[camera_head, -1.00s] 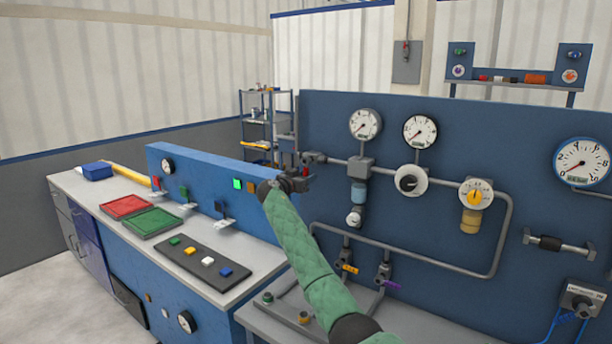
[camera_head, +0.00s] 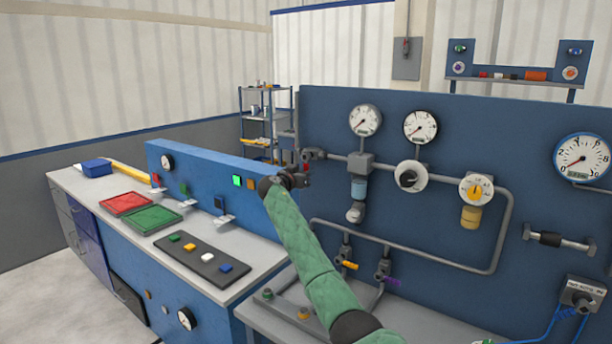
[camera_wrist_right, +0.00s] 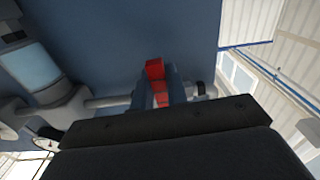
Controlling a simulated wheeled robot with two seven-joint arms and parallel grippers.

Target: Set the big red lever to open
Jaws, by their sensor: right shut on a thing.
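The big red lever (camera_wrist_right: 155,70) is between the two fingers of my right gripper (camera_wrist_right: 160,86) in the right wrist view. The fingers are closed on it, and its red end stands out past them. In the head view my right gripper (camera_head: 302,179) is at the left edge of the blue pipe panel (camera_head: 440,150), by the left end of the upper pipe. Only a small bit of the red lever (camera_head: 306,167) shows there, and the gripper hides most of the rest. My left gripper is not in view.
Gauges (camera_head: 365,119) and valves (camera_head: 411,175) line the upper pipe (camera_head: 335,158) to the right of my gripper. A blue bench panel (camera_head: 205,180) with coloured switches stands close on the left. A grey shelf (camera_head: 265,117) is behind.

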